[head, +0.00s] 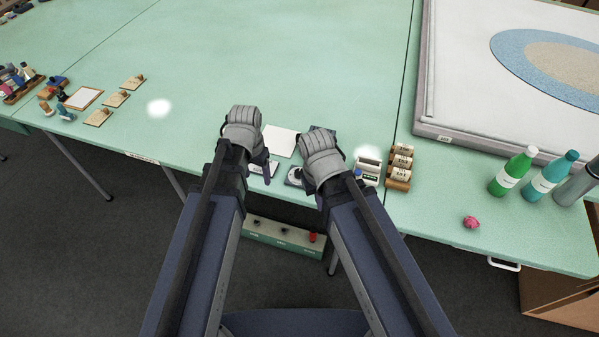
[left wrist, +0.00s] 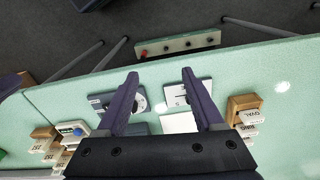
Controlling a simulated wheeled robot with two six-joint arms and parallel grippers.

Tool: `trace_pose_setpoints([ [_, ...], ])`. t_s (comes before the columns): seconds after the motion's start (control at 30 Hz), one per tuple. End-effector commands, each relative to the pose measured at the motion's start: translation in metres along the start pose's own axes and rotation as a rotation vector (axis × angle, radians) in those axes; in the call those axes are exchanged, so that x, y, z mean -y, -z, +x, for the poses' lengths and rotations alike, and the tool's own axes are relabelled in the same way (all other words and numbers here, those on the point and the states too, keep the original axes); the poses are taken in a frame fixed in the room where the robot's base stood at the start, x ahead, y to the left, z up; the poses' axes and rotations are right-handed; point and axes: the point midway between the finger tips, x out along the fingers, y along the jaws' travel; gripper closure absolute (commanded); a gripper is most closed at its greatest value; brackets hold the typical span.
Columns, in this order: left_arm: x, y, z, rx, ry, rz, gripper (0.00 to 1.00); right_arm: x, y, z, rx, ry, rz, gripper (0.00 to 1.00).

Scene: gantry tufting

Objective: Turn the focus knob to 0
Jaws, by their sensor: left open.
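A small grey panel with a round white dial (head: 295,176) lies near the table's front edge, between my two grippers; the dial also shows in the left wrist view (left wrist: 140,101). A second grey panel with a pale face (head: 262,168) lies left of it and also shows in the left wrist view (left wrist: 174,95). I cannot read which control is the focus knob. My left gripper (left wrist: 160,76) is open and empty, its purple fingers spread above the two panels in the left wrist view. My right gripper (head: 318,187) is beside the dial panel; its fingers are mostly hidden.
A low box with several knobs, one red (head: 312,237), sits below the table's front edge. A white sheet (head: 280,141) lies behind the panels. A small device (head: 367,172) and labelled wooden blocks (head: 400,166) stand on the right. Bottles (head: 514,171) stand farther right.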

Motion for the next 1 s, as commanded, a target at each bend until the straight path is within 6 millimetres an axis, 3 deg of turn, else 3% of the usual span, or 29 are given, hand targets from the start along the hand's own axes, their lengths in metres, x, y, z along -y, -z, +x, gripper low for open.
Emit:
trace_pose_setpoints([
  [0.27,-0.023,0.061,0.005,0.008,-0.014,0.402,0.31,0.0,0.0,0.003,0.0,0.0,0.0,1.0],
  [0.5,-0.066,0.113,0.007,0.021,-0.03,0.828,0.31,0.0,0.0,0.003,0.0,0.0,0.0,1.0],
  [0.7,-0.08,0.124,0.007,0.026,-0.036,0.971,0.31,0.0,0.0,0.003,0.0,0.0,0.0,1.0],
  [1.0,-0.081,0.123,0.013,0.026,-0.036,0.975,0.31,0.001,0.001,0.01,0.0,0.0,0.0,1.0],
])
